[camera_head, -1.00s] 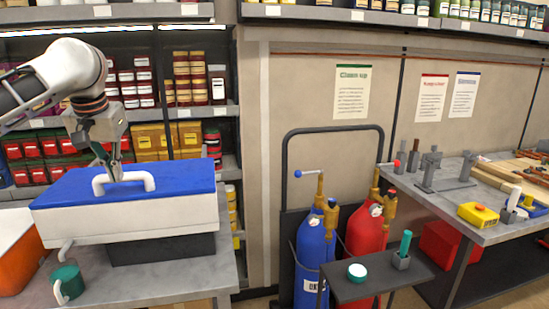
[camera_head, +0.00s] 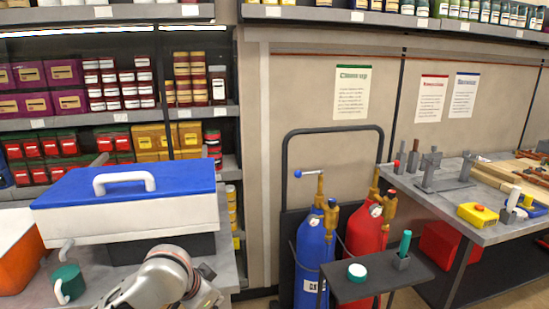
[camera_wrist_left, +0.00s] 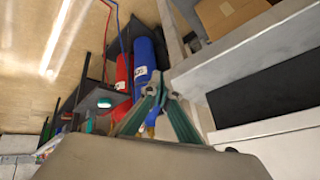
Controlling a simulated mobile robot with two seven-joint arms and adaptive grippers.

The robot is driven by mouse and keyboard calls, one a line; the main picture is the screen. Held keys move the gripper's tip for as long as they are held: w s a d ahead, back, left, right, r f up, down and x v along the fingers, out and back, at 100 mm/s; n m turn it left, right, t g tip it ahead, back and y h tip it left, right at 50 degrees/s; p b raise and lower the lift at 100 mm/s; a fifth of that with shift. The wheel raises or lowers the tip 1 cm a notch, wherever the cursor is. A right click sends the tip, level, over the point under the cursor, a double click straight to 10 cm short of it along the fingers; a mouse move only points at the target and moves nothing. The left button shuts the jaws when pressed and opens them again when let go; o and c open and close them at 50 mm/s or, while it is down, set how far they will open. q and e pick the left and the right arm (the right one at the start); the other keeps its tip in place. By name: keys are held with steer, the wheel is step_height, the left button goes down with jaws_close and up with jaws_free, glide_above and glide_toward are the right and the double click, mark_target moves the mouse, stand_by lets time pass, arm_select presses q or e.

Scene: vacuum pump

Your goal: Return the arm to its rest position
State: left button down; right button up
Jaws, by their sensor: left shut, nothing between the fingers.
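My left arm comes in low at the bottom of the head view, with the left gripper (camera_head: 207,285) near the front edge of the left counter. In the left wrist view the left gripper's fingers (camera_wrist_left: 163,88) are together with nothing between them. The white box with a blue lid (camera_head: 110,226) stands on the counter behind and above my left arm. Its white handle (camera_head: 124,179) is free, with the gripper away from it. My right gripper is in neither current view.
A green mug (camera_head: 68,283) and an orange container (camera_head: 22,252) stand on the left counter. Blue (camera_head: 312,258) and red (camera_head: 366,240) cylinders stand on a cart at the centre. A small dark table (camera_head: 380,278) is in front. A tool bench (camera_head: 465,228) is at right.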

arm_select(q)
steer(key=s+a+f+t+y, duration=0.1)
steer(key=s+a+f, duration=0.2)
steer(key=s+f, duration=0.15)
steer(key=s+a+f+t, duration=0.1)
steer(key=s+a+f, duration=0.2)
steer(key=s, duration=0.3)
steer(key=s+a+f+n+g+y, duration=0.15)
steer(key=s+a+y, duration=0.45)
steer(key=s+a, duration=0.9)
steer(key=d+f+n+t+h, duration=0.3)
steer(key=d+f+h, duration=0.4)
steer(key=d+f, duration=0.6)
step_height(320, 180, down, 4)
steer(key=shift+w+d+r, duration=0.1)
steer(key=shift+w+d, duration=0.15)
steer(key=shift+w, duration=0.15)
steer(key=shift+t, duration=0.25)
